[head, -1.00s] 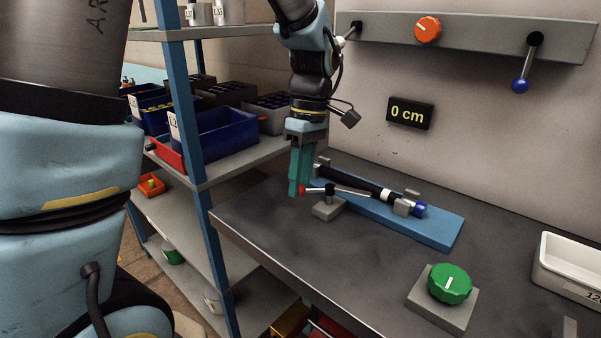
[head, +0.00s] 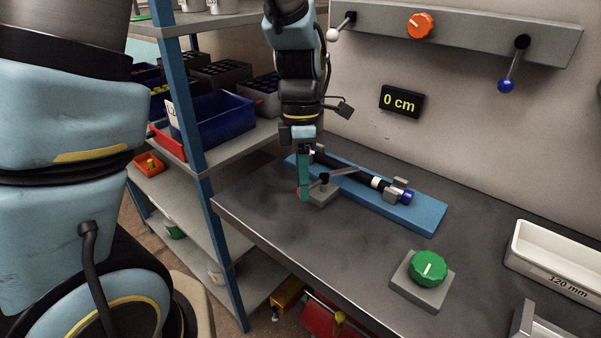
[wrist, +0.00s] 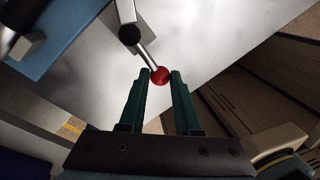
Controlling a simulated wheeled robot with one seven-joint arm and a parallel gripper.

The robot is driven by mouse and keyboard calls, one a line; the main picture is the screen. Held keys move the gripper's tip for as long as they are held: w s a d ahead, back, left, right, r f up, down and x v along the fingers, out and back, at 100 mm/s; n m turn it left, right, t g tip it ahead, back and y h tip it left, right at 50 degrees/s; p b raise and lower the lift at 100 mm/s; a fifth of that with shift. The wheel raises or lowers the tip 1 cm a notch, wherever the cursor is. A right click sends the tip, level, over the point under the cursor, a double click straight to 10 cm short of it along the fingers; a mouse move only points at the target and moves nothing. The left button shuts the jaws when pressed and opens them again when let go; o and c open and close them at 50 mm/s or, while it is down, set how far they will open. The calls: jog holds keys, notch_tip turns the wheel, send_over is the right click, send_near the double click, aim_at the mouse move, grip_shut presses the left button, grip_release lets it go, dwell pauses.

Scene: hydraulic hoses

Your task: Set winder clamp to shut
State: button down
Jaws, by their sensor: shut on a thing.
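The winder clamp is a small grey block (head: 321,196) with a dark pivot and a metal lever (head: 344,171), at the left front of a blue base plate (head: 425,215). The lever's red ball knob (wrist: 160,76) is between my fingertips in the wrist view. My gripper (head: 304,194), with green fingers pointing down, is shut on that knob and largely hides it in the head view. A black hose (head: 350,175) with a white band and blue end lies along the plate behind the lever.
A green knob (head: 429,268) on a grey block stands on the bench front right. A white tray (head: 560,265) is at the right. A wall rail (head: 460,38) carries an orange knob and levers. A display (head: 401,102) reads 0 cm. Shelves with bins (head: 217,123) stand left.

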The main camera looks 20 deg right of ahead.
jog(key=shift+s+d, duration=0.1)
dwell(0.4)
jog(key=c, duration=0.6)
grip_release()
jog(key=shift+c, duration=0.2)
notch_tip(320, 180, up, 11)
jog(key=w, duration=0.2)
jog(key=shift+d+f, duration=0.15)
jog(key=shift+f, duration=0.05)
jog(key=w+a+f+m+t, duration=0.2)
jog(key=a+m, duration=0.6)
jog(key=a, duration=0.4)
jog(key=w+a+f+m+t, duration=0.1)
jog(key=w+a+f+m, duration=0.2)
jog(key=a, duration=1)
notch_tip(320, 180, down, 3)
jog(key=m, duration=0.5)
jog(key=shift+r+m+t+h, duration=0.2)
jog(key=shift+m+t+h, duration=0.1)
jog(key=shift+t, duration=0.1)
